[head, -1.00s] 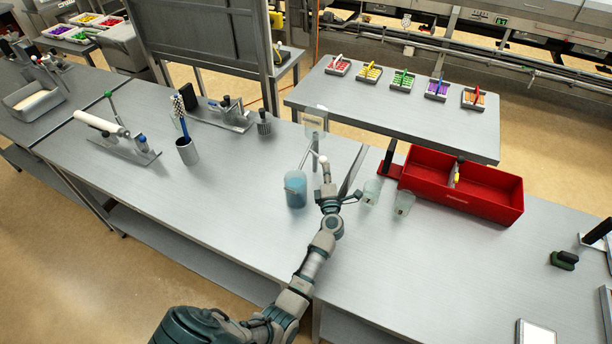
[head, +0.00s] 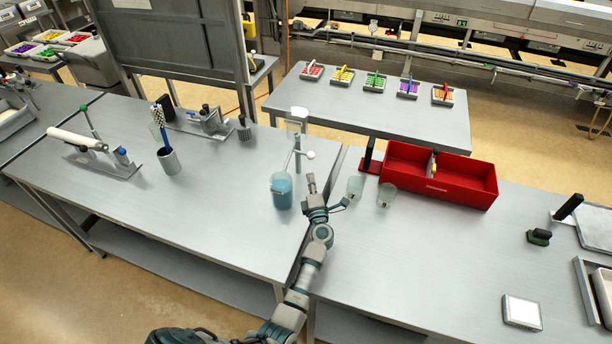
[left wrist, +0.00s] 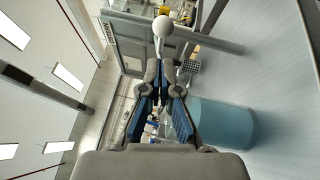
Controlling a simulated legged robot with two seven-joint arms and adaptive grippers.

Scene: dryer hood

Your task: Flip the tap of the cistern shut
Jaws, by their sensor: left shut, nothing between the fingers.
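The cistern (head: 297,124), a small pale translucent box on a thin stand, is near the back edge of the left table. Below it is the tap with a white ball knob (head: 310,155), and a thin pale tube slants down left. A cup of blue liquid (head: 282,190) stands under the tube. My left gripper (head: 311,178) is shut and empty, just in front of the knob with a small gap. In the left wrist view the ball (left wrist: 163,26) shows beyond the fingers (left wrist: 160,65), and the blue cup (left wrist: 222,124) is at right. My right gripper is out of view.
Two clear cups (head: 355,187) (head: 387,195) stand just right of my left gripper. A red divided bin (head: 470,190) is farther right. A metal pot with a brush (head: 168,160) is at left. The table front is mostly clear.

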